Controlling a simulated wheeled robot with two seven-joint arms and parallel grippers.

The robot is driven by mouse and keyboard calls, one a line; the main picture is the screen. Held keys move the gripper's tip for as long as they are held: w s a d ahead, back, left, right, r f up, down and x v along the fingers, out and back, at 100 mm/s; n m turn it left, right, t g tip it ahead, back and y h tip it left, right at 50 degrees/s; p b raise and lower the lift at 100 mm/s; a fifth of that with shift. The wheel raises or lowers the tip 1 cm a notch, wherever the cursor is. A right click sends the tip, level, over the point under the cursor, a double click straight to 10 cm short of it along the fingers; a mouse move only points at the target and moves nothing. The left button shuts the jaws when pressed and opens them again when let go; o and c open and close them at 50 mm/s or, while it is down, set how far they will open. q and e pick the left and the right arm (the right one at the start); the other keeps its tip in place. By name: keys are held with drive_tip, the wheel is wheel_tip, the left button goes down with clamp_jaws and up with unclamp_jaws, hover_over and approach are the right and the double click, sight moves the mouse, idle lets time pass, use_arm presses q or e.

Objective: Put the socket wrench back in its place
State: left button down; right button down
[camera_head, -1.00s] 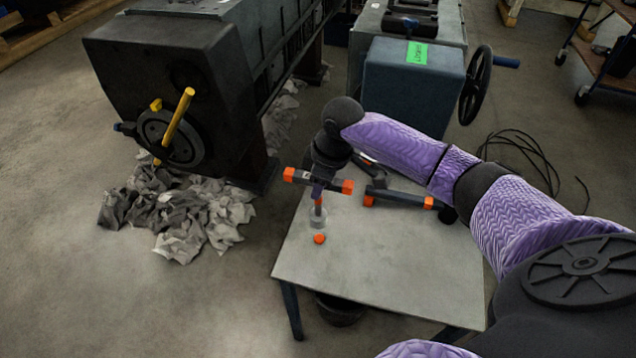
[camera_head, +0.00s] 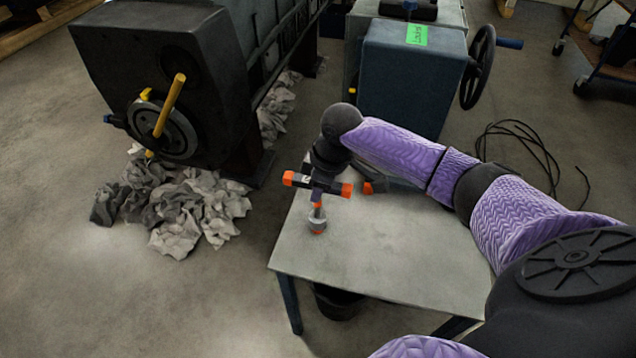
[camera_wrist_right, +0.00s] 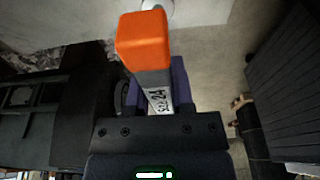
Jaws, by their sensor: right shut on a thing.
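My right gripper (camera_head: 318,181) is shut on the socket wrench, a dark bar with an orange end (camera_head: 346,190) at each side. The right wrist view shows the wrench's grey labelled body (camera_wrist_right: 158,88) and one orange end between the purple fingers. Another dark, orange-tipped item (camera_head: 369,187) lies on the table, partly hidden by my right arm. My left gripper is not in view.
A dark engine block (camera_head: 140,75) with a yellow-handled wheel stands left, with crumpled rags (camera_head: 185,215) on the floor. A blue machine housing (camera_head: 405,85) with a handwheel (camera_head: 478,68) stands behind the table. The front of the tabletop is clear.

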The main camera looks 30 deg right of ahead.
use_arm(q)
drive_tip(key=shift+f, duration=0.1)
use_arm(e)
drive_tip(key=shift+f, duration=0.15)
drive_tip(key=shift+b+x, duration=0.6)
drive_tip(key=shift+x, duration=0.4)
drive_tip(key=shift+c, duration=2)
unclamp_jaws()
drive_tip(key=shift+s+d, duration=0.15)
drive_tip(key=o, duration=0.4)
drive_tip(key=p+v, duration=0.4)
drive_tip(key=shift+w+a+r, duration=0.3)
drive_tip(key=p+v, duration=0.4)
drive_tip(key=p, duration=0.1)
drive_tip(key=shift+w+a+r, duration=0.25)
drive_tip(key=shift+w+r, duration=0.05)
drive_tip(key=shift+r, duration=0.15)
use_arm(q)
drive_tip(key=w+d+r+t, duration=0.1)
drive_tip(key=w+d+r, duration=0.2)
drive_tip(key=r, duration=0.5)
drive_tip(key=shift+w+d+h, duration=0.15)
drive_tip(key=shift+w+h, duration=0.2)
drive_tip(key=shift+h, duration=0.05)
use_arm(e)
drive_tip(key=shift+f, duration=0.2)
